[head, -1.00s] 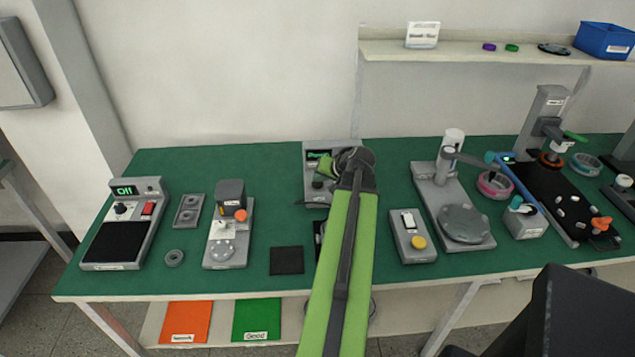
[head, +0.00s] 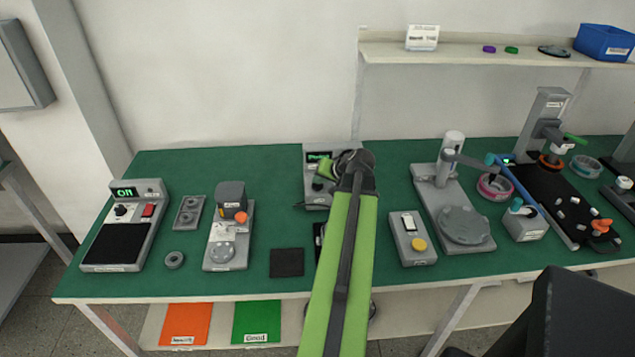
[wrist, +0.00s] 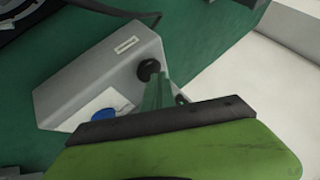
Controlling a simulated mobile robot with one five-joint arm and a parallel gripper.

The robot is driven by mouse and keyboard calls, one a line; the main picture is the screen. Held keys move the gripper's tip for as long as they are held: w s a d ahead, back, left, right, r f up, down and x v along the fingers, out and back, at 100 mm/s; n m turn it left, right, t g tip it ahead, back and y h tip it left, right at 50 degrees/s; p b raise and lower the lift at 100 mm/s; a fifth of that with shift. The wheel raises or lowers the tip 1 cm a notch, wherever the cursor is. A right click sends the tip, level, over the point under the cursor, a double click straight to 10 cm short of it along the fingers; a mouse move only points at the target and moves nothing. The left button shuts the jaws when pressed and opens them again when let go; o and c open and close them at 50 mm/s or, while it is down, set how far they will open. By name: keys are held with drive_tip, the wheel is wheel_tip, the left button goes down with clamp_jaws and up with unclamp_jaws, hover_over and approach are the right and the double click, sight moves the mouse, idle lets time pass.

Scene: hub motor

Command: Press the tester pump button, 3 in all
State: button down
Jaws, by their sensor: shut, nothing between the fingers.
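A grey box tester (head: 312,152) with a green-lit display and a dark knob stands at the back middle of the bench, partly hidden by my arm in the head view. In the wrist view a grey sloped housing (wrist: 95,75) has a white label and a round blue button (wrist: 104,113), partly covered by my green and black arm parts. I cannot tell for certain that this blue button is the pump button. My gripper (wrist: 160,88) is shut and empty; its slim fingers are over the housing's right side, apart from the blue button. A round black part shows by the fingers.
A grey unit with a yellow button (head: 418,244) stands right of my arm, with a grey turntable fixture (head: 464,225) beyond it. A small unit with an orange knob (head: 240,217) and a black pad (head: 287,262) lie to the left. Green bench top is clear between them.

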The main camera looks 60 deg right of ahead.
drive_tip(key=shift+r+p, duration=0.85)
drive_tip(key=shift+r, duration=0.25)
wheel_tip(320, 180, up, 5)
drive_tip(key=p, duration=0.5)
idle(1.8)
wheel_tip(320, 180, up, 4)
drive_tip(key=p, duration=0.4)
hover_over(319, 186)
wheel_tip(319, 186, down, 9)
drive_tip(key=b, duration=0.9)
drive_tip(key=shift+s, duration=0.1)
drive_tip(key=shift+f, duration=0.1)
idle(1.3)
drive_tip(key=shift+f+b, duration=0.35)
drive_tip(key=shift+b, duration=0.1)
drive_tip(key=shift+f, duration=0.2)
